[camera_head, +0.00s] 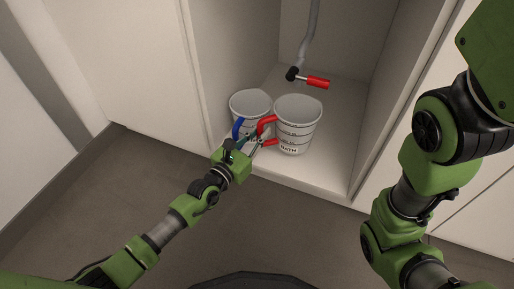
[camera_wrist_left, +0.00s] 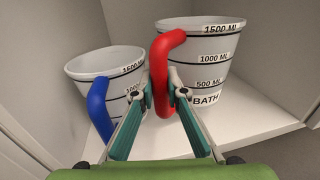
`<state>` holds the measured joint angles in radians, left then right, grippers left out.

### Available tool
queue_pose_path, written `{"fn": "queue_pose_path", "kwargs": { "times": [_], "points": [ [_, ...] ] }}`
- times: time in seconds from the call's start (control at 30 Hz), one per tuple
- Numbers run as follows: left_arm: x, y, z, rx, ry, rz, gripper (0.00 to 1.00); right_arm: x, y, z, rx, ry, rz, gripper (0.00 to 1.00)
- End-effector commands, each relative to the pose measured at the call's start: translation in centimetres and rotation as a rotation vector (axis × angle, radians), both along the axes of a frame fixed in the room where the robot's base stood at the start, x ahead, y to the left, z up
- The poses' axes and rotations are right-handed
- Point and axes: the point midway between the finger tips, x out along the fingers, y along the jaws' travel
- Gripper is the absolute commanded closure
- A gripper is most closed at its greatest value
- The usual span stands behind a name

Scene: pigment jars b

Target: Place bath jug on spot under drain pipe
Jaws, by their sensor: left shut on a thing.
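The bath jug (camera_head: 297,124) is a white jug with dark measuring lines, a red handle and the label BATH. It is at the front of the open cabinet, and the left wrist view shows it upright (camera_wrist_left: 205,75). My left gripper (camera_head: 257,140) is shut on its red handle (camera_wrist_left: 160,75). I cannot tell whether the jug's base touches the cabinet floor. The grey drain pipe (camera_head: 309,40) comes down at the back of the cabinet. No marked spot shows clearly beneath it. My right arm shows at the right, but its gripper is out of view.
A similar white jug with a blue handle (camera_head: 250,104) stands close at the left of the bath jug. A black-headed, red-handled object (camera_head: 318,82) is at the pipe's lower end. Cabinet walls bound both sides. The cabinet floor (camera_head: 335,150) is bare at the right.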

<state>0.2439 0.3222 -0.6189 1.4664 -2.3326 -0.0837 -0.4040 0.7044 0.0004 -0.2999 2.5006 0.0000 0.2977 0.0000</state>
Motion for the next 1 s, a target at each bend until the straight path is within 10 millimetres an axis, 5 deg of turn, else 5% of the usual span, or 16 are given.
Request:
{"fn": "queue_pose_path", "kwargs": {
  "times": [0.27,0.53,0.97,1.0],
  "points": [
    [0.8,0.7,-1.1,-0.002,-0.004,0.001,1.00,0.0,0.0,-1.5,0.001,0.001,0.000,0.60],
    [1.2,1.0,-4.5,-0.001,-0.004,0.001,1.00,0.0,0.0,-4.2,0.000,0.000,0.001,0.60],
    [1.2,1.0,-5.0,-0.002,-0.004,0.000,1.00,0.0,0.0,-4.6,0.000,0.001,0.001,0.60],
    [1.1,1.0,-5.0,0.000,-0.002,-0.001,0.77,0.1,0.0,-4.4,0.000,0.002,0.001,0.60]
  ]
}}
